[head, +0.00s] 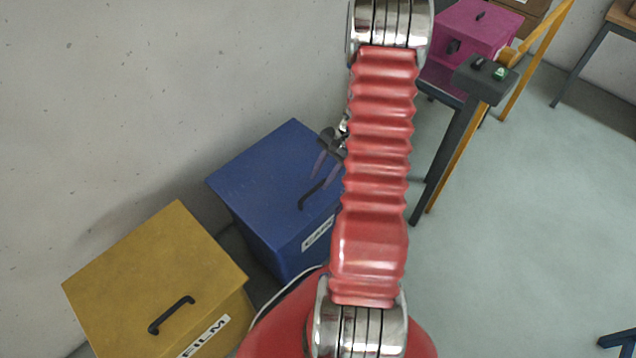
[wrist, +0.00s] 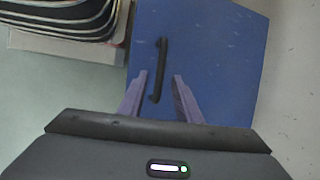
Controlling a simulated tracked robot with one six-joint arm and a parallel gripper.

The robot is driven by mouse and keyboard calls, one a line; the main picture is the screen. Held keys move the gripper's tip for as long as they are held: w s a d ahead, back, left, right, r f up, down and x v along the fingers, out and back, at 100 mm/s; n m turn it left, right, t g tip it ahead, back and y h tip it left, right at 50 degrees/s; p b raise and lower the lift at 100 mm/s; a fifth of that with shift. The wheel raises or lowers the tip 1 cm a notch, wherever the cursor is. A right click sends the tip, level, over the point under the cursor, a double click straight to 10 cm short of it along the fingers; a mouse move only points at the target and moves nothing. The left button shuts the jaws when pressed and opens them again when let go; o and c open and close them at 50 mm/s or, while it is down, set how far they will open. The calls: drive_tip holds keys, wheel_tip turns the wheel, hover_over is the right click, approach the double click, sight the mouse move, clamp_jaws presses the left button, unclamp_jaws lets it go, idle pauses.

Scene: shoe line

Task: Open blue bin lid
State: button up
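The blue bin (head: 262,205) stands against the wall with its lid (head: 262,172) shut. A black handle (head: 312,194) sits on the lid, and a partly hidden white label is on the bin's front. My gripper (head: 328,178) is over the lid, close to the handle, partly hidden by my red arm. In the wrist view my gripper (wrist: 160,78) has its two purple fingers apart, one on each side of the lower part of the handle (wrist: 161,62). The blue lid (wrist: 215,50) fills the middle of that view. I cannot tell whether the fingers touch the handle or lid.
A yellow bin (head: 150,275) with a black handle and a "FILM" label stands left of the blue bin. A magenta box (head: 476,28) is on a table at the back right, beside a post with buttons (head: 486,78).

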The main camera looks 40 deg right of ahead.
sight(315, 188)
drive_tip(key=shift+x, duration=1.85)
drive_tip(key=shift+c, duration=0.3)
clamp_jaws()
drive_tip(key=shift+d, duration=0.15)
drive_tip(key=shift+r, duration=0.1)
